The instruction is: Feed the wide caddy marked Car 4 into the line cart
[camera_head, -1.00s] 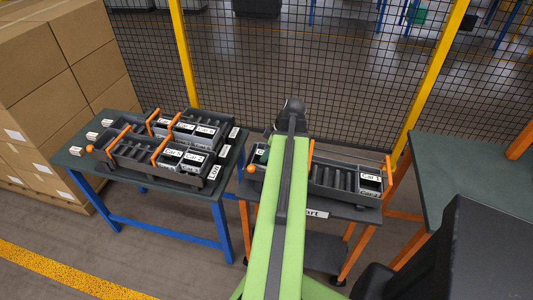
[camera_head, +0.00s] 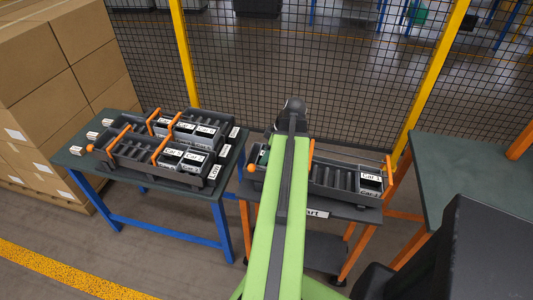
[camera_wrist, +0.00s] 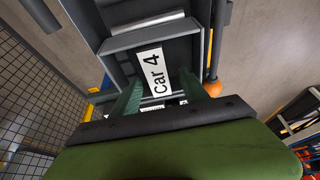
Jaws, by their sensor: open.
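The caddy marked Car 4 (camera_wrist: 178,47) is a dark grey box with a white label, close in front of my gripper in the wrist view. My gripper (camera_wrist: 158,88) is open, with one green finger on each side of the label. I cannot tell whether the fingers touch the caddy. The line cart (camera_head: 342,208) stands in the middle of the head view, with a grey slotted rack (camera_head: 335,180) on top. A caddy marked Car 1 (camera_head: 370,182) sits at the rack's right end. My arm hides part of the rack's left side and most of my gripper there.
A blue-legged table (camera_head: 90,180) at left holds two grey racks (camera_head: 145,168) with orange handles and several labelled caddies. Cardboard boxes (camera_head: 55,80) stand beyond it. A dark green bench (camera_head: 470,175) is at right. A mesh fence (camera_head: 330,60) closes off the back.

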